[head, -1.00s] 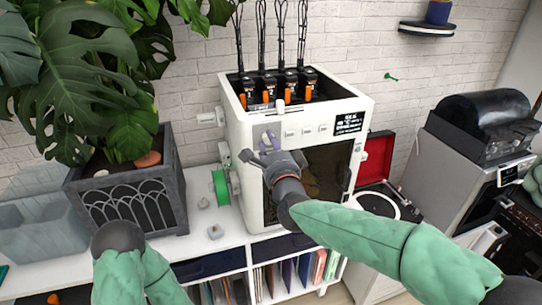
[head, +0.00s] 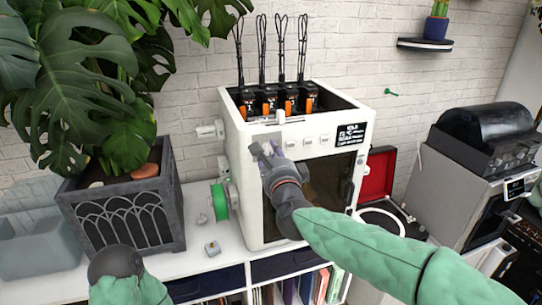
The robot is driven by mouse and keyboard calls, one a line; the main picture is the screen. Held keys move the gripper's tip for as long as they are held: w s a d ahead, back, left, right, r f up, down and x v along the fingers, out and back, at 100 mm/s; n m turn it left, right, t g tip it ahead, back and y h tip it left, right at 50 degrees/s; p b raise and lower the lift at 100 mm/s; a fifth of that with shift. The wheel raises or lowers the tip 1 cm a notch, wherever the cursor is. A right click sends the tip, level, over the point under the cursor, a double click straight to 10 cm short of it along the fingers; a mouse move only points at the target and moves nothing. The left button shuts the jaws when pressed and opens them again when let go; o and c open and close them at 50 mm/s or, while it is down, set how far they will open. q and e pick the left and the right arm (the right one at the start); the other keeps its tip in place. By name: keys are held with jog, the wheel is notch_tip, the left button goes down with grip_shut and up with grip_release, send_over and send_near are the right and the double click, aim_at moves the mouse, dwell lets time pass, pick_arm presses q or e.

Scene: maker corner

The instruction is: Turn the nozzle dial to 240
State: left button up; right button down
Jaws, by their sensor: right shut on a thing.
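The white printer (head: 243,200) stands on the white cabinet, with a row of small pale controls (head: 309,142) and a black display (head: 351,134) along its upper front. The text on the display is too small to read. My right gripper (head: 264,152) is at the upper left of this front panel, shut on the nozzle dial, which its fingers largely hide. I cannot read the dial's setting. My left arm shows only as a dark rounded joint and green sleeve at the lower left; its gripper is not in view.
A dark planter (head: 125,215) with a large leafy plant stands left, and a small pale object (head: 212,248) lies on the cabinet top (head: 200,262). A red-lidded record player (head: 376,178) stands right of the printer.

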jog(key=shift+a+f, duration=0.1)
jog(key=c, duration=0.9)
grip_release()
jog(key=shift+s, duration=0.1)
jog(key=shift+s, duration=0.25)
jog(key=v, duration=1.1)
jog(key=shift+s, duration=0.15)
